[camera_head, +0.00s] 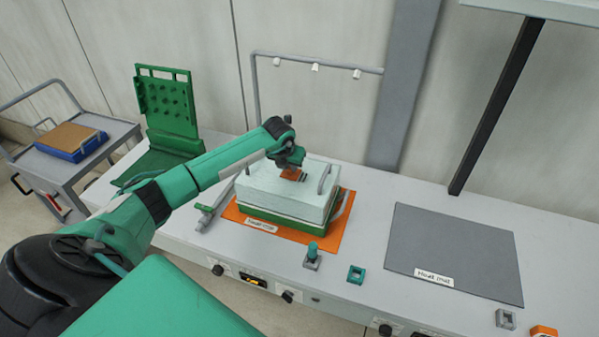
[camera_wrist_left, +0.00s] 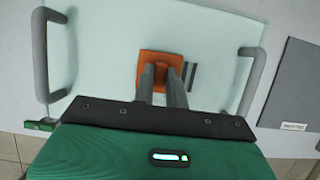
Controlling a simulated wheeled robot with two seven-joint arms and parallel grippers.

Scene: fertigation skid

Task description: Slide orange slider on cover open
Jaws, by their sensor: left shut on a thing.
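The cover (camera_head: 275,184) is a pale, box-shaped lid with a grey handle at each end, sitting on a green base (camera_head: 282,219). The orange slider (camera_head: 291,174) is on the cover's top face. It also shows in the left wrist view (camera_wrist_left: 148,62), beside a short dark striped mark (camera_wrist_left: 190,76). My left gripper (camera_head: 289,164) reaches down onto the slider from above. In the left wrist view its two fingers (camera_wrist_left: 162,82) are close together at the slider, shut on it; the fingertips' exact contact is partly hidden. My right gripper is in neither view.
The base stands on an orange mat (camera_head: 336,233) on the grey bench. A dark grey mat (camera_head: 455,250) lies to the right. A green perforated stand (camera_head: 168,110) is at the back left. A small teal-topped post (camera_head: 312,252) stands in front.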

